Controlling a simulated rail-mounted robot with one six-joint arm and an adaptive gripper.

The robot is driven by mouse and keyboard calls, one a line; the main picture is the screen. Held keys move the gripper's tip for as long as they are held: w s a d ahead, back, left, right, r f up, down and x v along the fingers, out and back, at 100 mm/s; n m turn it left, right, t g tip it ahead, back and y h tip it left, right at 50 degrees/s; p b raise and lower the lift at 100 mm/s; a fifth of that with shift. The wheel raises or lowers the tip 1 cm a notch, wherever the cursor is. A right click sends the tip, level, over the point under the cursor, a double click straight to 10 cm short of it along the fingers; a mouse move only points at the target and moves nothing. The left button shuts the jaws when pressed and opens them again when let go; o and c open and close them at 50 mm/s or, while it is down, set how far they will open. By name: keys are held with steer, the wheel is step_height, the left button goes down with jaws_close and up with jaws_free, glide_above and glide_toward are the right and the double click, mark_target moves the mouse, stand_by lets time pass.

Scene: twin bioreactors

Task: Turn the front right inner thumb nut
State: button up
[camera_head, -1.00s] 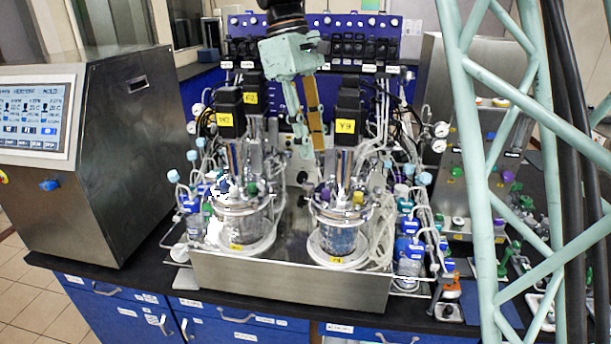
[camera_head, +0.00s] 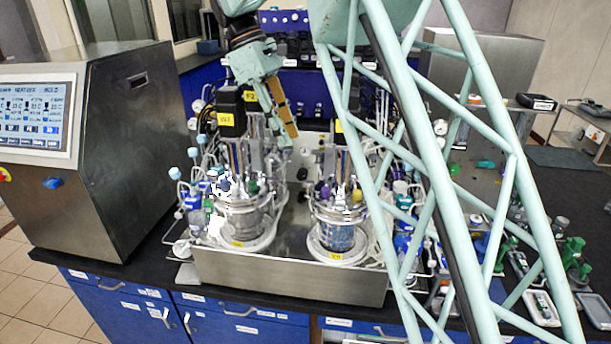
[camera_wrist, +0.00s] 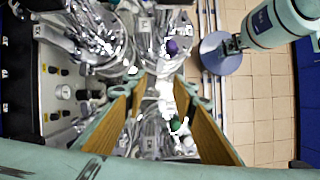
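Two glass bioreactor vessels with metal lids stand side by side in the head view, the left vessel (camera_head: 243,222) and the right vessel (camera_head: 338,236). Small fittings crowd both lids; I cannot single out the front right inner thumb nut. The left lid has a green knob (camera_head: 251,188), which also shows in the wrist view (camera_wrist: 175,124). A purple knob (camera_wrist: 171,47) shows higher in the wrist view. My gripper (camera_head: 284,141) hangs tilted above and behind the gap between the vessels. In the wrist view my gripper (camera_wrist: 158,88) has its brown-padded fingers apart, with nothing visibly held.
Tubes and small bottles (camera_head: 405,243) crowd the right side of the metal base tray (camera_head: 285,281). A steel control cabinet (camera_head: 130,150) is at the left. My light-green lattice structure covers part of the right side.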

mark_target(308, 181)
steer(key=shift+s, duration=0.1)
stand_by(0.3)
steer(key=shift+x, duration=6.9)
steer(key=shift+c, duration=0.2)
steer(key=c, duration=0.8)
